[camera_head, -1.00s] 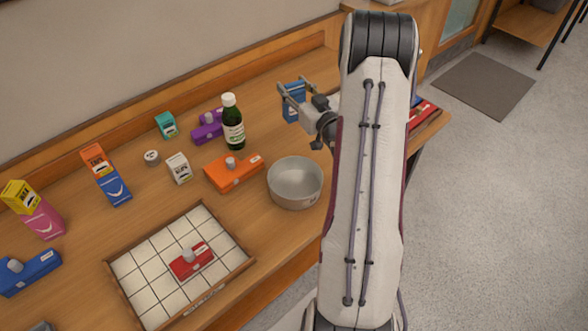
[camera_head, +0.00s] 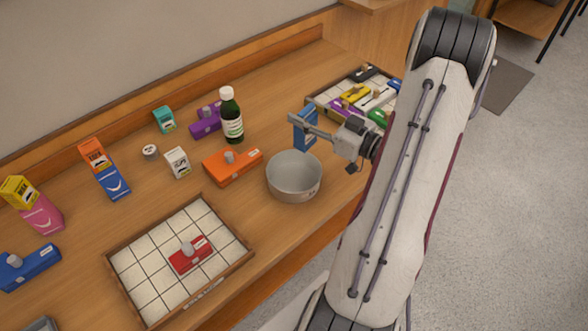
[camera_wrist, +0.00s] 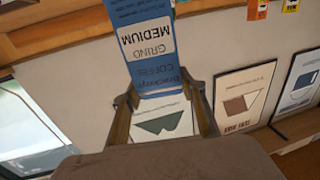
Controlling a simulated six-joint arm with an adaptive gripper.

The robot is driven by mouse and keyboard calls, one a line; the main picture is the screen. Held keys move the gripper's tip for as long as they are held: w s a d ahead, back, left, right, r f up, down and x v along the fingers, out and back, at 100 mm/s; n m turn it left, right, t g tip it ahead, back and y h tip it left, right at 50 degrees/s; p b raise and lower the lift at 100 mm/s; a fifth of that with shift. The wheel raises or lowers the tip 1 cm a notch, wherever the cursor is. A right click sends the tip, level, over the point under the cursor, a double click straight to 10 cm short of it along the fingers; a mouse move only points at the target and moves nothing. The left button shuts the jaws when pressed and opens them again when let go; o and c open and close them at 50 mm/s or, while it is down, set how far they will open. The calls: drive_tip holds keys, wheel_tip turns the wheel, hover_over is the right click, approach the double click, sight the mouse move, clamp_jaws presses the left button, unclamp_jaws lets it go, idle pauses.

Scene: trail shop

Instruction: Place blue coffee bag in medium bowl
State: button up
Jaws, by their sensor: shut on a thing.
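The blue coffee bag (camera_head: 306,137) is held in the air at the end of my gripper (camera_head: 306,127), just above and behind the bowl in the head view. In the wrist view the bag (camera_wrist: 148,42) shows upside-down lettering reading "medium grind coffee", and my gripper's fingers (camera_wrist: 161,92) close on its near end. The grey metal bowl (camera_head: 294,190) stands on the wooden counter, left of my arm. Its inside looks empty.
An orange bag-like block (camera_head: 232,168) and a green bottle (camera_head: 231,115) stand close left of and behind the bowl. A gridded tray (camera_head: 140,273) bears a red block (camera_head: 190,257). A second tray (camera_head: 322,98) with several coloured items lies behind my gripper.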

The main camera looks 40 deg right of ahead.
drive_tip(key=s+a+n+g+y, duration=0.1)
drive_tip(key=s+a+n+y, duration=0.1)
drive_tip(key=a, duration=0.4)
drive_tip(key=shift+r+n+y, duration=0.3)
drive_tip(key=shift+y, duration=0.5)
drive_tip(key=shift+f, duration=0.1)
drive_tip(key=shift+f, duration=2.85)
drive_tip(key=shift+f, duration=0.1)
drive_tip(key=shift+f, duration=2)
drive_tip(key=shift+f, duration=0.15)
drive_tip(key=o, duration=1.6)
